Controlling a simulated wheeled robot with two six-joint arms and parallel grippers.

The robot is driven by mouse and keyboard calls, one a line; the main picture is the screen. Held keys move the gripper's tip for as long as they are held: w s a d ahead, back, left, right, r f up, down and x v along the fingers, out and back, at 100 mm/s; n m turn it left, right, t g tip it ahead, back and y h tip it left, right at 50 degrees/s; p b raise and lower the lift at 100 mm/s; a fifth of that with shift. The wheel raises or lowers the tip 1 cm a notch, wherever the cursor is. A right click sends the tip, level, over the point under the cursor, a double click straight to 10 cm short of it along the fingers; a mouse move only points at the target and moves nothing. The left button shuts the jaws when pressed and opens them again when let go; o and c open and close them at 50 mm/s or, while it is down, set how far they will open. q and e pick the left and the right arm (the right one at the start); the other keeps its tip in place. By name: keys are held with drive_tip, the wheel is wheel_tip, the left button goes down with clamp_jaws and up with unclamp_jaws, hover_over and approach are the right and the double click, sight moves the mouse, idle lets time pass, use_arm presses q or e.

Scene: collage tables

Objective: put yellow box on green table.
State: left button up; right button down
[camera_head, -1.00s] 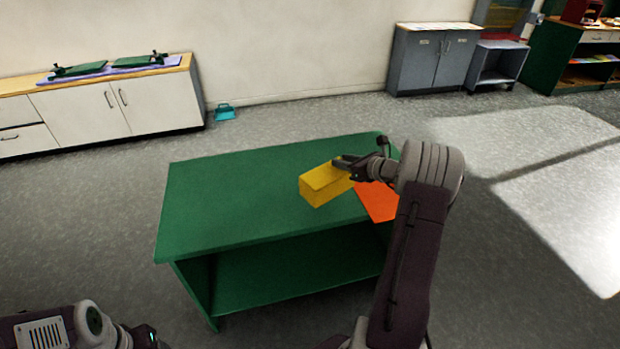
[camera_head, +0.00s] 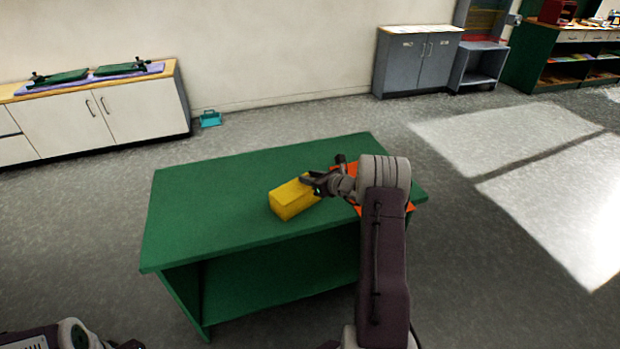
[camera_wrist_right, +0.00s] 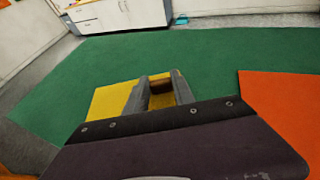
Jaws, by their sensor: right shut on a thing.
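The yellow box (camera_head: 289,199) is over the middle of the green table (camera_head: 200,205); I cannot tell whether its underside touches the top. My right gripper (camera_head: 313,186) is shut on the box's right end. In the right wrist view the box (camera_wrist_right: 105,101) shows left of and between the fingers of my right gripper (camera_wrist_right: 160,88), with the green table top (camera_wrist_right: 215,55) around it. My left arm shows only at the bottom left corner, and the fingers of its gripper cannot be made out.
An orange sheet (camera_wrist_right: 285,105) lies on the table's right part, partly behind my right arm in the head view. The table's left part is bare. A white cabinet (camera_head: 145,105) and a grey cabinet (camera_head: 415,62) stand by the wall, with a teal dustpan (camera_head: 210,119) on the floor.

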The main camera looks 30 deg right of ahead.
drive_tip(key=c, duration=1.1)
unclamp_jaws()
drive_tip(key=shift+o, duration=0.2)
drive_tip(key=v, duration=1.2)
drive_tip(key=shift+p, duration=0.35)
